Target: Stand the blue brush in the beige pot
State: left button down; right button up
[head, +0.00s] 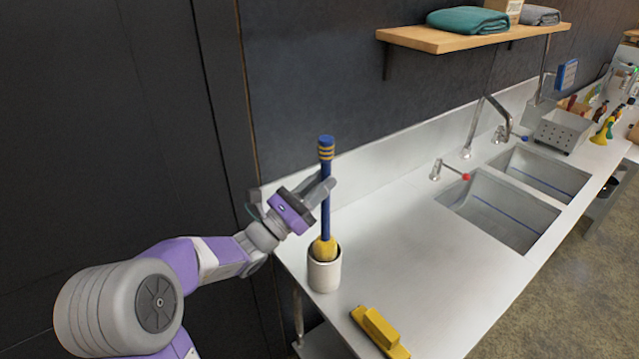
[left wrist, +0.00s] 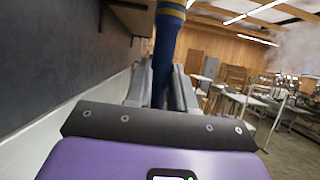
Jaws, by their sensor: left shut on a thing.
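The blue brush (head: 326,205) stands upright with its yellow head (head: 325,248) down in the mouth of the beige pot (head: 324,272). The lowest part of the head is hidden inside the pot. The pot stands on the steel counter near its left end. My left gripper (head: 322,190) is shut on the brush's blue handle, below its yellow bands and well above the pot. In the left wrist view the blue handle (left wrist: 163,60) rises between the two fingers. My right gripper is in neither view.
A yellow brush or scraper (head: 380,332) lies on the counter (head: 400,250) in front of the pot. Two sink basins (head: 498,215) with a tap (head: 485,125) are to the right. A wooden shelf (head: 450,40) with folded towels hangs on the wall above.

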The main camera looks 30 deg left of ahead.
pick_arm(q)
jog(key=shift+f+b, duration=1.95)
jog(key=shift+f, duration=0.4)
jog(key=c, duration=0.9)
grip_release()
jog(key=v, duration=0.7)
jog(key=shift+s+a+f, duration=0.1)
jog(key=shift+s+a, duration=0.05)
jog(key=shift+s, duration=0.15)
